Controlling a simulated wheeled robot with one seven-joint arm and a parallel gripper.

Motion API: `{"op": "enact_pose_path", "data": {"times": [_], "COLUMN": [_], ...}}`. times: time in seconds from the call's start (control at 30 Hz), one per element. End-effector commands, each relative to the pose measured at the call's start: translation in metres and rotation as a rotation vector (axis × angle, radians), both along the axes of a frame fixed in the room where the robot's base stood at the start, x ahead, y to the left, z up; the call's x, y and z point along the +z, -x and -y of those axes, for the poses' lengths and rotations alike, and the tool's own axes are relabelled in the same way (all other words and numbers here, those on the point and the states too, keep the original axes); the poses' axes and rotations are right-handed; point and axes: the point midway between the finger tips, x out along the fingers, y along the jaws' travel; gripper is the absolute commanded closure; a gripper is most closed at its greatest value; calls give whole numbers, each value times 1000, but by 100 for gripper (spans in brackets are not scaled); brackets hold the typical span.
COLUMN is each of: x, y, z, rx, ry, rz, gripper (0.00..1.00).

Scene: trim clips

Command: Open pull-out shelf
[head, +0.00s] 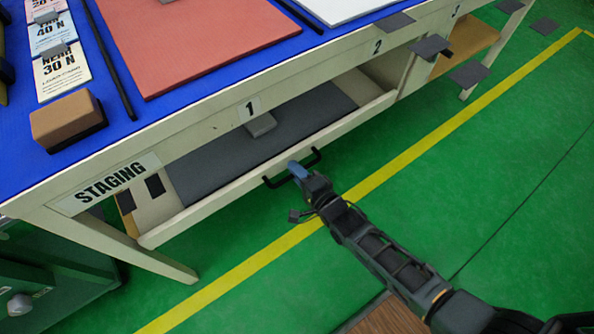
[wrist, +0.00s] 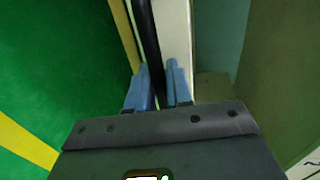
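The pull-out shelf (head: 365,110) is a cream tray under the blue-topped bench. Its grey floor (head: 225,155) shows between the bench's front edge and the shelf's front rail; how far it is pulled out is hard to tell. A black bar handle (head: 275,183) sticks out from the front rail, and it also shows in the wrist view (wrist: 147,30). My gripper (head: 296,168) is at the middle of the handle. In the wrist view its blue fingers (wrist: 160,85) lie on either side of the bar, which fills the gap between them.
The bench (head: 180,135) carries labels "STAGING", 1, 2 and 3. A brown block (head: 67,121) and a red board (head: 190,45) lie on top. A green cabinet (head: 60,280) stands at lower left. Green floor with a yellow line (head: 400,162) is clear in front of the shelf.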

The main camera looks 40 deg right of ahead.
Motion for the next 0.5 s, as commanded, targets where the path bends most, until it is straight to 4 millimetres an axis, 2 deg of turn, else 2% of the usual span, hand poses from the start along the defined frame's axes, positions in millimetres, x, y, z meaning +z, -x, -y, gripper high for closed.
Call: {"op": "enact_pose_path", "data": {"times": [0.1,0.5], "x": [0,0], "y": [0,0], "z": [0,0], "rx": [0,0], "ry": [0,0], "rz": [0,0], "gripper": [100,100]}}
